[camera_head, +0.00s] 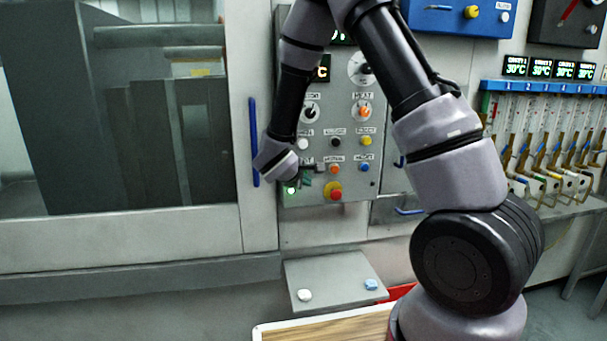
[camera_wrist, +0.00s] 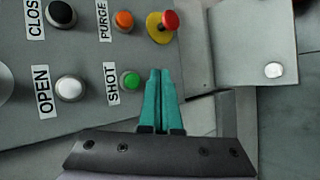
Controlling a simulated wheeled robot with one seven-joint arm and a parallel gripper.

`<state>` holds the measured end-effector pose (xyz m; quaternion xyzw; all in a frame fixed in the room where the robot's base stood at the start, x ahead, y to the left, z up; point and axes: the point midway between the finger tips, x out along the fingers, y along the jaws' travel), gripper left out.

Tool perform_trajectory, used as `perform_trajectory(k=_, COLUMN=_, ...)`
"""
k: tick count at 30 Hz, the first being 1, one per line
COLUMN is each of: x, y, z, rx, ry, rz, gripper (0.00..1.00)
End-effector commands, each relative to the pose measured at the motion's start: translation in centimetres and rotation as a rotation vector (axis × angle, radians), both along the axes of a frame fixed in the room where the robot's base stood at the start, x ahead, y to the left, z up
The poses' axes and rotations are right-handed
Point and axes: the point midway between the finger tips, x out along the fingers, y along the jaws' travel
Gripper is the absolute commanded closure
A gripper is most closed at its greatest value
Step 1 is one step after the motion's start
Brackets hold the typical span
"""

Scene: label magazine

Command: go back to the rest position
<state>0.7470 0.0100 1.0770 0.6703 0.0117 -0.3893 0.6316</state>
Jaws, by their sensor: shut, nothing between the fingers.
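My gripper (camera_wrist: 159,75) is shut and empty, its two teal fingers lying side by side in the wrist view. In the head view my gripper (camera_head: 306,181) is at the lower left of the grey control panel (camera_head: 372,192). In the wrist view its fingertips are beside the green SHOT button (camera_wrist: 131,80). The button also shows lit green in the head view (camera_head: 291,190). I cannot tell whether the fingertips touch the panel.
A red stop button on a yellow base (camera_head: 335,194) is close to my gripper. A blue door handle (camera_head: 254,140) stands left of the panel. A grey shelf (camera_head: 330,285) with two small objects is below. Hoses and valves (camera_head: 560,150) are at right.

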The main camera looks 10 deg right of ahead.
Motion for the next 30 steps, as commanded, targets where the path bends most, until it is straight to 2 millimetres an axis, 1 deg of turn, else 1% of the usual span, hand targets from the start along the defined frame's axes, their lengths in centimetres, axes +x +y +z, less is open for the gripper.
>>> perform_trajectory(k=4, x=0.0, y=-0.1, z=0.0, rx=0.001, ry=-0.001, rz=-0.002, gripper=1.00)
perform_trajectory(k=6, x=-0.1, y=-0.5, z=0.6, rx=0.007, ry=-0.003, rz=-0.021, gripper=1.00)
perform_trajectory(k=8, x=-0.5, y=-1.5, z=1.6, rx=0.021, ry=-0.008, rz=-0.060, gripper=1.00)
perform_trajectory(k=11, x=-1.9, y=-4.4, z=4.4, rx=0.068, ry=-0.016, rz=-0.180, gripper=1.00)
perform_trajectory(k=12, x=-2.9, y=-5.7, z=5.8, rx=0.098, ry=-0.018, rz=-0.244, gripper=1.00)
perform_trajectory(k=14, x=-4.7, y=-7.8, z=7.8, rx=0.154, ry=-0.019, rz=-0.345, gripper=1.00)
perform_trajectory(k=15, x=-6.1, y=-9.1, z=9.1, rx=0.198, ry=-0.017, rz=-0.412, gripper=1.00)
perform_trajectory(k=17, x=-8.2, y=-10.6, z=10.7, rx=0.269, ry=-0.015, rz=-0.507, gripper=1.00)
perform_trajectory(k=18, x=-9.7, y=-11.4, z=11.7, rx=0.320, ry=-0.013, rz=-0.566, gripper=1.00)
perform_trajectory(k=20, x=-11.9, y=-12.3, z=12.9, rx=0.404, ry=-0.008, rz=-0.648, gripper=1.00)
perform_trajectory(k=21, x=-13.4, y=-12.7, z=13.7, rx=0.464, ry=-0.008, rz=-0.697, gripper=1.00)
perform_trajectory(k=25, x=-17.8, y=-13.0, z=16.0, rx=0.681, ry=-0.005, rz=-0.834, gripper=1.00)
perform_trajectory(k=28, x=-20.8, y=-12.4, z=17.7, rx=0.864, ry=-0.010, rz=-0.906, gripper=1.00)
perform_trajectory(k=30, x=-22.6, y=-11.5, z=19.0, rx=1.001, ry=-0.019, rz=-0.938, gripper=1.00)
